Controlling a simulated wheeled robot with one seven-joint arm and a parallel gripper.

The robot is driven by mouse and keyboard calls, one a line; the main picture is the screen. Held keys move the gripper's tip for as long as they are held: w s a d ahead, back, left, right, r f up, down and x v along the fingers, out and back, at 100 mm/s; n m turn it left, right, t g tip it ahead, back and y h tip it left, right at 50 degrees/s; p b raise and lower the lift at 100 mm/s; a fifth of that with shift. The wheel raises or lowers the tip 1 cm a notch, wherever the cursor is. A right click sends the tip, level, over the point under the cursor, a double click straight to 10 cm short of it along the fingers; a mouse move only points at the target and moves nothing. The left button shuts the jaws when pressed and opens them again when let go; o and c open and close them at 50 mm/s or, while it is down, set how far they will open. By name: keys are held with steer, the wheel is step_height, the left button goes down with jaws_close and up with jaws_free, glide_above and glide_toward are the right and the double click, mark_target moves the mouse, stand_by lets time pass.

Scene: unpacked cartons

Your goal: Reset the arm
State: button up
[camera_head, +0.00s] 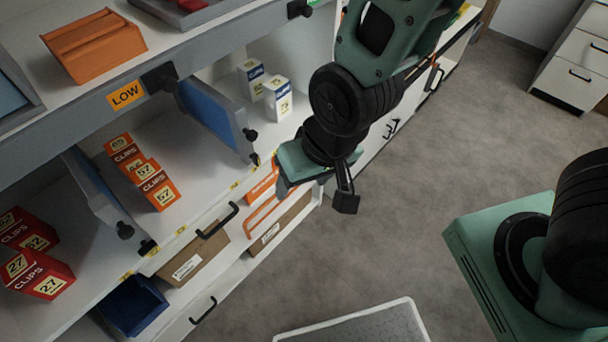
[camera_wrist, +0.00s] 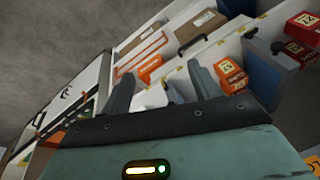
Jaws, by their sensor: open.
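My gripper (camera_head: 318,196) hangs in front of the shelf unit in the head view, over the floor side of the shelf edge. Its two fingers (camera_wrist: 160,92) show spread apart in the wrist view, with nothing between them. My arm comes in from the upper right of the head view and points down to the gripper. No box touches the fingers as far as I can see.
Shelf (camera_head: 198,170) holds orange clip boxes (camera_head: 158,190), red clip boxes (camera_head: 38,276) and white-blue boxes (camera_head: 278,98), split by blue dividers (camera_head: 212,118). Below are drawers with black handles (camera_head: 217,221) and a blue bin (camera_head: 133,305).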

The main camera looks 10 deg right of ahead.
stand_by(0.4)
steer(key=s+d+r+n+g+h, duration=0.2)
steer(key=s+d+r+n, duration=0.3)
steer(key=r, duration=0.5)
steer(key=shift+s+d+r, duration=0.35)
steer(key=shift+s+d, duration=0.25)
